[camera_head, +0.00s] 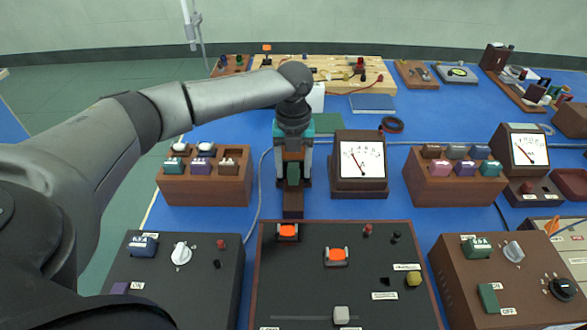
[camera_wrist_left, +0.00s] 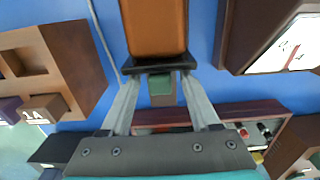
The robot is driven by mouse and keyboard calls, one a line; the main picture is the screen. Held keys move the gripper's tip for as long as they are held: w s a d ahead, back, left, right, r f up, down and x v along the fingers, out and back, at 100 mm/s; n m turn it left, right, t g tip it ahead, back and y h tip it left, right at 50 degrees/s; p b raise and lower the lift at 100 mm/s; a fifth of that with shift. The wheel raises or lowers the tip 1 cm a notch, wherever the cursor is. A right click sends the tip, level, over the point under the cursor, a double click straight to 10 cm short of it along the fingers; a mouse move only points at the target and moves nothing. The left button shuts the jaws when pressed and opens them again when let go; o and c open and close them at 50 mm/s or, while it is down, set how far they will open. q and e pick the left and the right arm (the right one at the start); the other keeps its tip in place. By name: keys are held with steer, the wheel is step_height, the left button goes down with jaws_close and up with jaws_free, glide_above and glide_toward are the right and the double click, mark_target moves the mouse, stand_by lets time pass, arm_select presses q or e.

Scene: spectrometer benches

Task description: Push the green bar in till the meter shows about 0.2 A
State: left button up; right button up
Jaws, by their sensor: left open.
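The green bar (camera_head: 293,173) stands between the fingers of my left gripper (camera_head: 294,182), in line with a brown block (camera_head: 293,205) nearer to me. The left gripper is open, one finger on each side of the bar. I cannot tell whether either finger touches it. The meter (camera_head: 361,160) stands just right of the gripper. Its needle leans to the upper left; its numbers are too small to read. My right gripper is out of view.
A box with small blocks (camera_head: 205,190) stands left of the gripper, and a similar box (camera_head: 455,190) stands right of the meter. A grey cable runs close left of the gripper.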

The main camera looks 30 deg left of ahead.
arm_select(q)
steer(key=shift+f, duration=0.1)
jaws_close()
stand_by(0.5)
stand_by(0.9)
